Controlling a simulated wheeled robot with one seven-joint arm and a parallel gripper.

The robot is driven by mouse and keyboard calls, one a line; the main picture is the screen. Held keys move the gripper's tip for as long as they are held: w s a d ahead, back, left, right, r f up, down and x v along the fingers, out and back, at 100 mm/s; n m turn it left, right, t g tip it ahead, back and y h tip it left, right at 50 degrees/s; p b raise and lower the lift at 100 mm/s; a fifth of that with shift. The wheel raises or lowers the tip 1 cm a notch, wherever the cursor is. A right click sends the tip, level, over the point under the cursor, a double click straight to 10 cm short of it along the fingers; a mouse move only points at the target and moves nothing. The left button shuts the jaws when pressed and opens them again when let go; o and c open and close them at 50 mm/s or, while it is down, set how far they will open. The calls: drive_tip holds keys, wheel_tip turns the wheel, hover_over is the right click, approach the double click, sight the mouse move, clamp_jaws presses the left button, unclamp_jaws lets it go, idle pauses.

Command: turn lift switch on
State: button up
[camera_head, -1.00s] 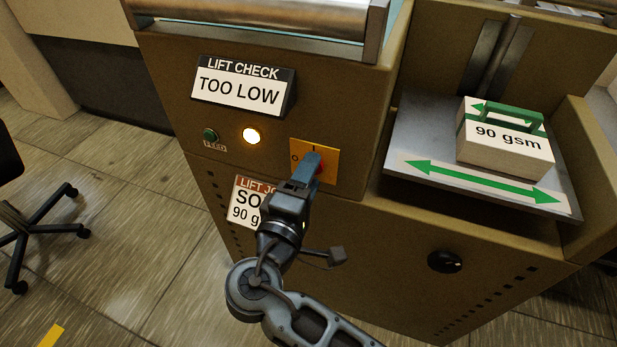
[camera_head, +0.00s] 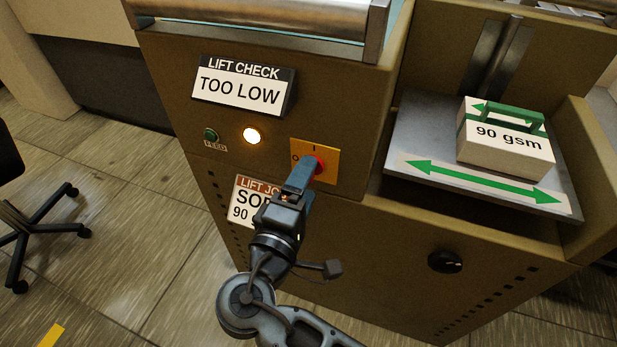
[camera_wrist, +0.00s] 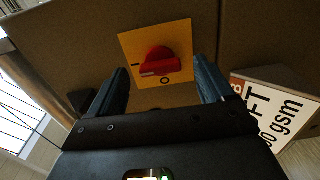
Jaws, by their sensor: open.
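The lift switch is a red knob (camera_wrist: 160,61) on a yellow-orange plate (camera_head: 329,151) on the machine's front. The plate bears an "I" mark at the top and an "O" at the left in the head view. In the wrist view the knob's bar lies roughly across the picture, its left end toward the "I" mark; its exact setting is hard to tell. My gripper (camera_head: 309,164) is open in front of the knob, a finger on each side in the wrist view (camera_wrist: 161,72). Contact cannot be told. The gripper partly hides the knob in the head view.
A "LIFT CHECK" sign (camera_head: 243,87) reads "TOO LOW". A lit lamp (camera_head: 251,136) and a green feed button (camera_head: 210,135) sit left of the plate. A lift job card (camera_head: 245,200) is partly hidden below. A 90 gsm stack (camera_head: 505,150) rests on the right platform (camera_head: 420,150).

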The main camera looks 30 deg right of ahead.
drive_tip(key=v, duration=0.5)
drive_tip(key=shift+s+a, duration=0.25)
drive_tip(key=shift+a, duration=0.05)
drive_tip(key=s+d+f+n+y+p, duration=0.2)
drive_tip(key=s+d+f+y+p, duration=0.15)
drive_tip(key=s+f+y, duration=0.9)
drive_tip(key=s+d+r+m+t+y+p, duration=0.1)
drive_tip(key=s+r+m, duration=0.3)
drive_tip(key=s+r, duration=0.4)
drive_tip(key=s+d+r+m+t+y+p, duration=0.1)
drive_tip(key=s+r+m+t+p, duration=0.2)
drive_tip(key=r, duration=1.1)
drive_tip(key=s+m, duration=0.2)
drive_tip(key=s, duration=0.3)
drive_tip(key=shift+d+r, duration=0.15)
